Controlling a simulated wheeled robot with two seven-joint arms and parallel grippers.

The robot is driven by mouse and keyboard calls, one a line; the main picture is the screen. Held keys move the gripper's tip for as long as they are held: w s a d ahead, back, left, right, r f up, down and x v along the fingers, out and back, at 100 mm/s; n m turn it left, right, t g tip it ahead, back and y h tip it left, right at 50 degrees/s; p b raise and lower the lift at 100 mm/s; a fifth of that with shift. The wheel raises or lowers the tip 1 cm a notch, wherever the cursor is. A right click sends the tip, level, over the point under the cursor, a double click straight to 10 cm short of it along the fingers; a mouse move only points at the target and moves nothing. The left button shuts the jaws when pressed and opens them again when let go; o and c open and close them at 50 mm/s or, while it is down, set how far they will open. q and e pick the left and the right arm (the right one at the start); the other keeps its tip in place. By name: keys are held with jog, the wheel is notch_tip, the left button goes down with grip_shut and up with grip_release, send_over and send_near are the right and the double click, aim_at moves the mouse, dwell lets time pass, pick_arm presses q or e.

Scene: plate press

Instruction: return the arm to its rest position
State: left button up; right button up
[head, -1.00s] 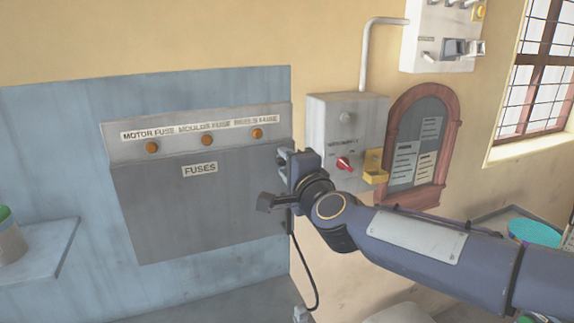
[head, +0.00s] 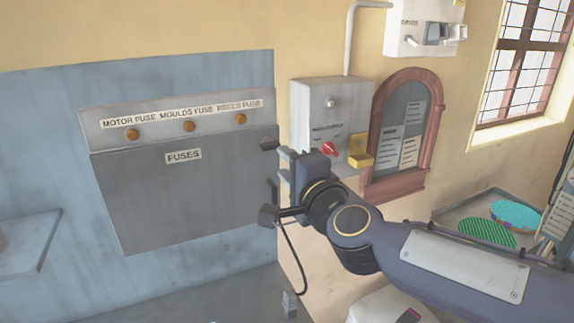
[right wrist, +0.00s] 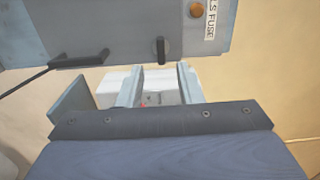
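My right gripper (head: 281,172) is beside the right edge of the grey fuse box (head: 180,205), in front of the wall. In the right wrist view its two fingers (right wrist: 160,86) stand apart with nothing held between them. A black knob (head: 269,143) on the fuse box's right edge is close to the fingers; it also shows just beyond them in the right wrist view (right wrist: 160,50). I cannot tell whether they touch. My right arm (head: 440,260) reaches in from the lower right. My left gripper is not in view.
A grey switch box (head: 318,105) with a red knob (head: 328,149) and yellow part (head: 360,151) is behind the gripper. An arched notice board (head: 429,88) hangs right of it. A shelf (head: 28,245) juts out at left. Round trays (head: 515,214) lie at right.

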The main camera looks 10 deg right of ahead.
jog(key=s+d+f+n+g, duration=0.4)
jog(key=s+f+n+g, duration=0.2)
jog(key=s+f, duration=0.6)
jog(key=s+d+f+n+g, duration=0.4)
jog(key=s+f+n+g, duration=0.2)
jog(key=s+f, duration=0.7)
jog(key=shift+s+n, duration=0.3)
jog(key=shift+n, duration=0.7)
